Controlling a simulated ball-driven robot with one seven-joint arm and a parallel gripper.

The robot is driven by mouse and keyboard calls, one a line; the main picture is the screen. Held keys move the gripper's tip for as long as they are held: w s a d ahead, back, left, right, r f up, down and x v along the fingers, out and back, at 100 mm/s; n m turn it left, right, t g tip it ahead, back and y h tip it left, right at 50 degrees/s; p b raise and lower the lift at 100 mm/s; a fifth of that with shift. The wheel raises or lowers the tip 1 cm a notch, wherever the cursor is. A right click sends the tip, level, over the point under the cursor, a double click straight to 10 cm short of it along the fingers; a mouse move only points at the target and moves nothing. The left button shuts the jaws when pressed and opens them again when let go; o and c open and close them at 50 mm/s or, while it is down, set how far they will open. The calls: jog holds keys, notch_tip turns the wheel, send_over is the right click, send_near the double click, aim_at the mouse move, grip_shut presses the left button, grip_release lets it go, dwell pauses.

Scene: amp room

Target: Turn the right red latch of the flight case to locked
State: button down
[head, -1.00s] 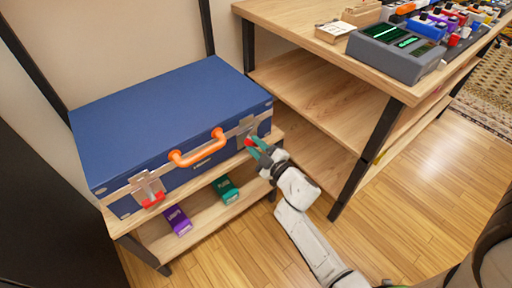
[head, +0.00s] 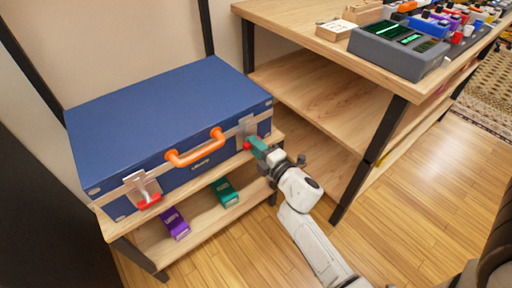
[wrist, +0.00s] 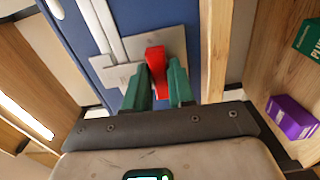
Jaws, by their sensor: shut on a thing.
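The blue flight case (head: 165,110) lies closed on a wooden shelf, with an orange handle (head: 195,148) on its front. Its right red latch (wrist: 156,62) sits on a metal plate and shows between the green fingers of my gripper (wrist: 162,85) in the wrist view. My gripper (head: 258,148) is shut on this latch at the case's front right. In the head view the fingers hide most of the latch, so its exact angle is hard to tell there. The left red latch (head: 148,201) is at the front left corner, with its red tab low.
A purple box (head: 175,223) and a green box (head: 224,192) lie on the lower shelf. A wooden table (head: 390,85) with a dark leg stands close right of my arm, bearing a grey device (head: 398,50). The wooden floor in front is clear.

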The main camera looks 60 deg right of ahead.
dwell(0.3)
jog(key=c, duration=1)
grip_release()
jog(key=shift+o, duration=0.2)
jog(key=v, duration=1)
jog(key=shift+s+a, duration=0.15)
jog(key=shift+s, duration=0.25)
